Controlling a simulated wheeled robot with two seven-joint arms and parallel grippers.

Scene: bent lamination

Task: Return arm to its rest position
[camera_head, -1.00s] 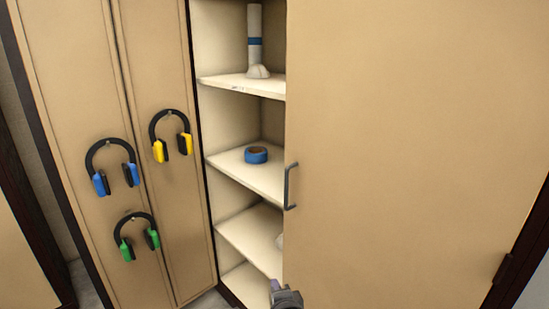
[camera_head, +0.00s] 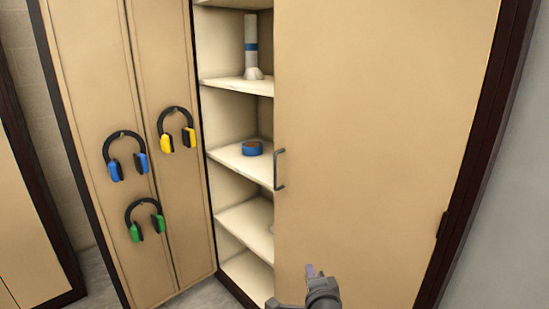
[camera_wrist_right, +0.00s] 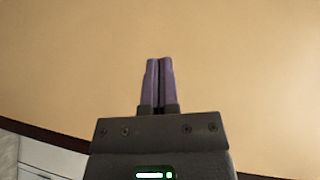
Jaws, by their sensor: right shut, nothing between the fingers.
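My right gripper (camera_head: 314,271) is low in the head view, in front of the lower part of the tan cabinet door (camera_head: 370,130). Its purple fingers are together and hold nothing; they also show in the right wrist view (camera_wrist_right: 158,82) against a plain tan surface. I cannot tell how far the fingertips are from the door. The door covers the right part of the cabinet, and its dark handle (camera_head: 280,170) is on the left edge, above and left of my gripper. My left gripper is not in view.
Open shelves (camera_head: 240,225) hold a blue tape roll (camera_head: 252,148) and a white cylinder with a blue band (camera_head: 251,45). Blue (camera_head: 125,155), yellow (camera_head: 176,128) and green (camera_head: 145,218) earmuffs hang on the left panels. A grey wall (camera_head: 505,200) stands at the right.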

